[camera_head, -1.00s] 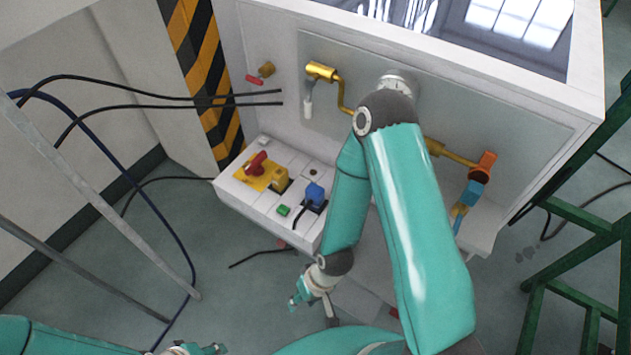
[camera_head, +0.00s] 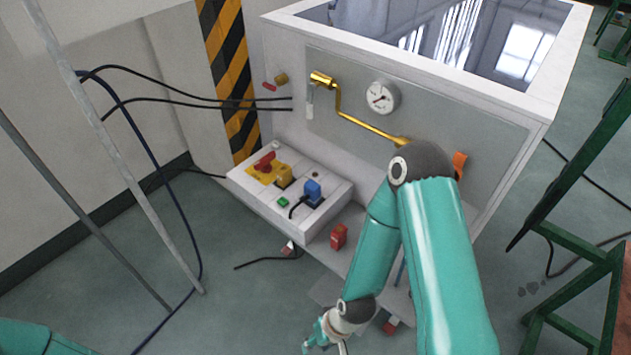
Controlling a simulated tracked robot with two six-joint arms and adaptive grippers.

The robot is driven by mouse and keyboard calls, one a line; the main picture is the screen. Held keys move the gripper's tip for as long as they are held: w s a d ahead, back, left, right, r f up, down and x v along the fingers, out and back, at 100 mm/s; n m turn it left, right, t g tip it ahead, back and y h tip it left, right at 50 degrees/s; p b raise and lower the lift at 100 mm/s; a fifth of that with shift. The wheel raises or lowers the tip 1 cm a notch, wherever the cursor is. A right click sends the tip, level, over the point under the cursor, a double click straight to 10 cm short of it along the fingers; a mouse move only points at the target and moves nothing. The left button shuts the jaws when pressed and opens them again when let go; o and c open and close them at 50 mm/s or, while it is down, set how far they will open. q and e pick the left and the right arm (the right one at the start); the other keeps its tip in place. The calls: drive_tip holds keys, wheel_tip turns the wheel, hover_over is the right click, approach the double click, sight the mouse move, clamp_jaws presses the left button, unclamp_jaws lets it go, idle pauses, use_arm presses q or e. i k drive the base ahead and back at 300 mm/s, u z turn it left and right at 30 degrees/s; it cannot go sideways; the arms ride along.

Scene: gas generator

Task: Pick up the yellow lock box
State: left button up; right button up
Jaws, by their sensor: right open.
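A small yellow box (camera_head: 285,175) sits on the white control panel (camera_head: 255,200), beside a yellow plate with a red switch (camera_head: 265,163). It is the only yellow box shape I see; I cannot tell for certain that it is the lock box. My right gripper (camera_head: 318,339) is open at the bottom of the view, below the panel and well apart from the yellow box. Its fingertips are small and partly cut off by the lower edge. Only a piece of my left arm shows in the bottom left corner; its gripper is out of view.
A blue plug (camera_head: 312,190) and a green button (camera_head: 283,203) are on the panel. A red block (camera_head: 339,236) stands on the shelf beside it. Yellow pipe (camera_head: 365,124) and a gauge (camera_head: 381,97) are on the cabinet. Metal bars cross the left; a green frame (camera_head: 570,270) stands right.

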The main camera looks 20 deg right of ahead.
sight(284, 174)
drive_tip(key=u, duration=0.15)
drive_tip(key=i, duration=0.9)
drive_tip(key=z, duration=0.2)
drive_tip(key=k, duration=0.8)
drive_tip(key=u, duration=0.25)
drive_tip(key=i, duration=0.8)
drive_tip(key=z, duration=0.1)
